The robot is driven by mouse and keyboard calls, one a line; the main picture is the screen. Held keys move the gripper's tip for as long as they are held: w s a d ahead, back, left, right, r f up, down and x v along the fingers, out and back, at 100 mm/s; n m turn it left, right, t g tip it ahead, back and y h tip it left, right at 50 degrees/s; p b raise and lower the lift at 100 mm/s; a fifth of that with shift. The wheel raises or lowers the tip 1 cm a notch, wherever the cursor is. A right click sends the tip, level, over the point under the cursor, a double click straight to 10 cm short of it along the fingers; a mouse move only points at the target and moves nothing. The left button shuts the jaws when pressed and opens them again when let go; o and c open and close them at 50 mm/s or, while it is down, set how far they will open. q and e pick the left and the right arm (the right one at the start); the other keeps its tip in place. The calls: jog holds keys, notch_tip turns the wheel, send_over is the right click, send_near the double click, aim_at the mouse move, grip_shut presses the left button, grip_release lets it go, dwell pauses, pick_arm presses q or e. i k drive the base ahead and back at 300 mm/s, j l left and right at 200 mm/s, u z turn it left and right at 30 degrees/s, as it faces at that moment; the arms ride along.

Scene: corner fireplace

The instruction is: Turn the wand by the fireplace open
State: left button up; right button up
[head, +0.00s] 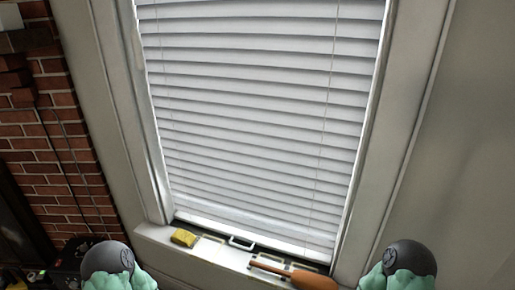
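White horizontal blinds (255,100) cover the window beside the brick fireplace. The slats look closed or nearly so, with light showing along the bottom edge. Thin vertical cords run down the left and right parts of the blinds. I cannot clearly make out a separate wand; a thin pale line runs along the left edge of the blinds, but I cannot tell whether it is the wand. Only rounded grey and teal parts of my two arms show at the bottom left and bottom right. Neither gripper is in view.
The window sill (155,236) holds a yellow sponge-like block (185,237) at left and an orange-brown paddle-shaped object (312,279) at right. A white handle (241,242) is at the window's base. Brick wall (60,135) stands left; bare wall (470,150) right.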

aim_at(135, 40)
jog(key=u, duration=0.75)
jog(key=i+l+u, duration=0.1)
jog(key=u, duration=0.35)
jog(key=l+u, duration=0.25)
jog(key=u, duration=0.2)
jog(key=i+l+u, duration=0.1)
jog(key=u, duration=0.3)
jog(key=l+u, duration=0.3)
jog(key=u, duration=0.15)
